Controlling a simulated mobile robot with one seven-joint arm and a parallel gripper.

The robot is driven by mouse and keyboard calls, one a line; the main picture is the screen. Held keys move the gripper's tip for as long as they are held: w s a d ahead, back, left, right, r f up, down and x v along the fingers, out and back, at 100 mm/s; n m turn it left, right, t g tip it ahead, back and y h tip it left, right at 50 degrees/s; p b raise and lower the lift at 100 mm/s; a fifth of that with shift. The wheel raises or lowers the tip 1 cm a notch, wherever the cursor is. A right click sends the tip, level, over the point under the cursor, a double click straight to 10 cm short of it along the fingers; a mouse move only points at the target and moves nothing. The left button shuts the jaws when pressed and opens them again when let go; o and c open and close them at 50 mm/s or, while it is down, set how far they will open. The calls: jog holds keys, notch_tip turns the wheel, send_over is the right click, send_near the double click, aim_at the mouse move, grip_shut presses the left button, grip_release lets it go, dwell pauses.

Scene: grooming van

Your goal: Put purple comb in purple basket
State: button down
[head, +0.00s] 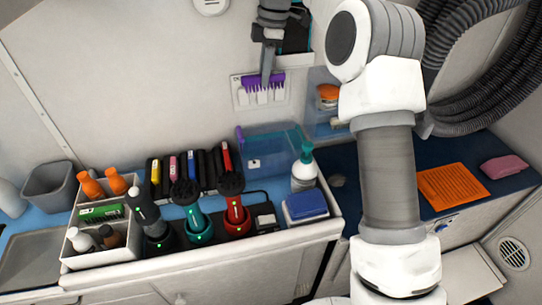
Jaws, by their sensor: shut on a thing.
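The purple comb (254,83) is in front of the white wall panel in the head view, teeth pointing down. My gripper (266,79) is at the comb's upper edge, shut on it. Whether the comb touches the panel or hangs free, I cannot tell. A purple edge (239,133) shows at the left end of a see-through teal bin on the counter, below the comb. Whether it belongs to the purple basket, I cannot tell; no whole purple basket is plain to see.
The teal bin (272,148) stands at the back of the counter. My arm hides part of the right side.

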notch_tip(320, 180, down, 27)
jog(key=b, duration=0.3)
jog(key=shift+r, duration=0.2)
jog(key=shift+f+b, duration=0.2)
jog(key=shift+b, duration=0.15)
jog(key=c, duration=0.7)
grip_release()
jog(key=shift+c, duration=0.2)
jog(key=shift+r, duration=0.1)
